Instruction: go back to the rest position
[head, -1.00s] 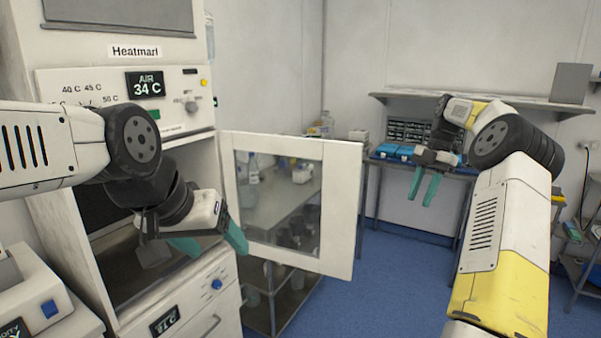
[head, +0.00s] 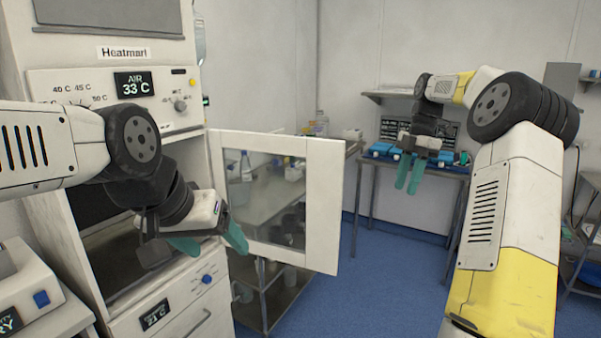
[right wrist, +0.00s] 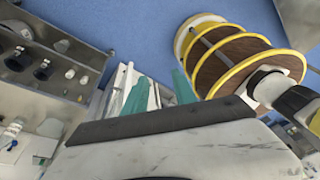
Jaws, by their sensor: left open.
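My left gripper (head: 212,243) is in front of the warming cabinet (head: 62,50), near its open lower compartment. Its teal fingers are spread and nothing shows between them. My right gripper (head: 409,174) hangs fingers down in mid-air, in front of the far table. Its two teal fingers are apart with nothing held. The right wrist view also shows these fingers (right wrist: 160,92), with the blue floor and pale objects behind them.
The cabinet's glass-paned door (head: 325,205) stands open to the right of my left gripper. Behind it is a metal cart (head: 265,300). A far table (head: 440,170) holds blue boxes. Blue floor (head: 345,285) is clear between. A white device (head: 30,285) stands at lower left.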

